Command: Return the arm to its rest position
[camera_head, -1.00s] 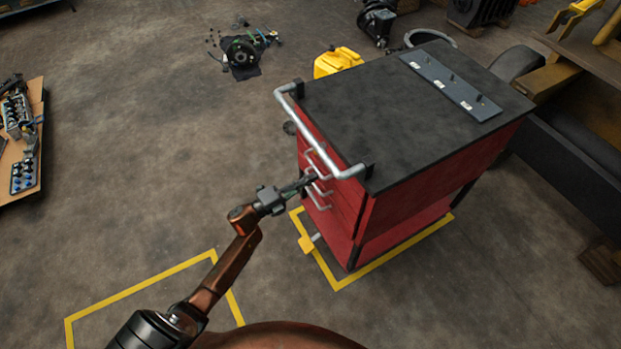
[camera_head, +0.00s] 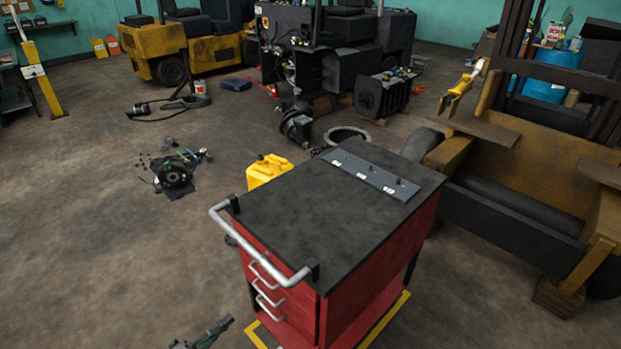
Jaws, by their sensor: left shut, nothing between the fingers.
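My left gripper (camera_head: 213,335) shows at the bottom edge of the head view, left of the red tool cart. It is shut, with nothing held, and is apart from the cart. Most of the left arm is below the frame. The red tool cart (camera_head: 368,262) has a black top (camera_head: 310,215), a silver push handle (camera_head: 258,245) and several drawer handles (camera_head: 262,283) on its left side. My right gripper is not in view.
A yellow jerrycan (camera_head: 268,170) stands behind the cart. Loose parts (camera_head: 175,172) lie on the floor at the left. A yellow-brown forklift frame (camera_head: 520,180) blocks the right side. Yellow floor tape (camera_head: 388,318) borders the cart. Floor at the left front is clear.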

